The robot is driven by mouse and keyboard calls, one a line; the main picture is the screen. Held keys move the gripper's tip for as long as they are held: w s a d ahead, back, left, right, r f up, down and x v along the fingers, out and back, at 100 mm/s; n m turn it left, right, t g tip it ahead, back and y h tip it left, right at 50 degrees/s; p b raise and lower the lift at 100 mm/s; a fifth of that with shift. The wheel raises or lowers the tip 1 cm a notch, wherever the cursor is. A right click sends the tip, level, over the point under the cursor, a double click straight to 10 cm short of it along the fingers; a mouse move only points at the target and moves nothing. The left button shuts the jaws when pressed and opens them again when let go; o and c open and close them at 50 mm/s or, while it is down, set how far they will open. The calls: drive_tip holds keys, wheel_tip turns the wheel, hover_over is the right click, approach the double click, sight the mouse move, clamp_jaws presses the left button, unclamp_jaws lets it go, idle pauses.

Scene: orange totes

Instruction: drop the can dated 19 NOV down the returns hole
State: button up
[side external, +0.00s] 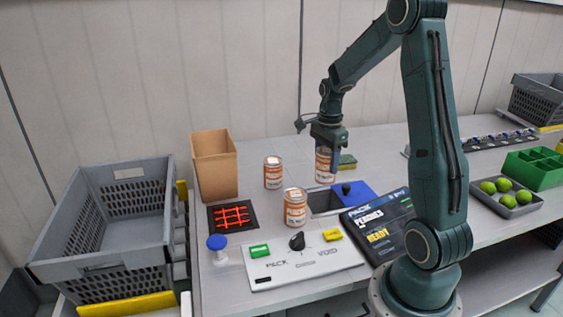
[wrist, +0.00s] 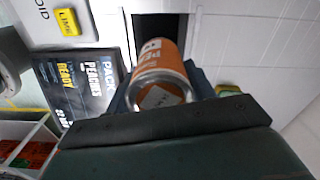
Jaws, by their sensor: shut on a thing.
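My gripper (side external: 327,158) is shut on an orange and white can (side external: 323,167), held upright near the far edge of the dark rectangular hole (side external: 323,202) in the bench. In the wrist view the can (wrist: 163,72) sits between the jaws, and the dark opening (wrist: 150,27) shows beyond it, partly covered by it. Its date is too small to read. Two similar cans stand on the bench: one behind (side external: 273,173), left of the held can, and one in front (side external: 295,208), left of the hole. Their dates cannot be read either.
A dark PACK PEACHES READY screen (side external: 378,230) and a white switch panel (side external: 300,263) are in front. A cardboard box (side external: 214,168) and grey crate (side external: 110,225) stand left.

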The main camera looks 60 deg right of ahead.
sight(325, 175)
drive_tip(key=shift+f, duration=2.75)
drive_tip(key=o, duration=1.3)
wheel_tip(325, 175, up, 14)
drive_tip(key=shift+f, duration=0.1)
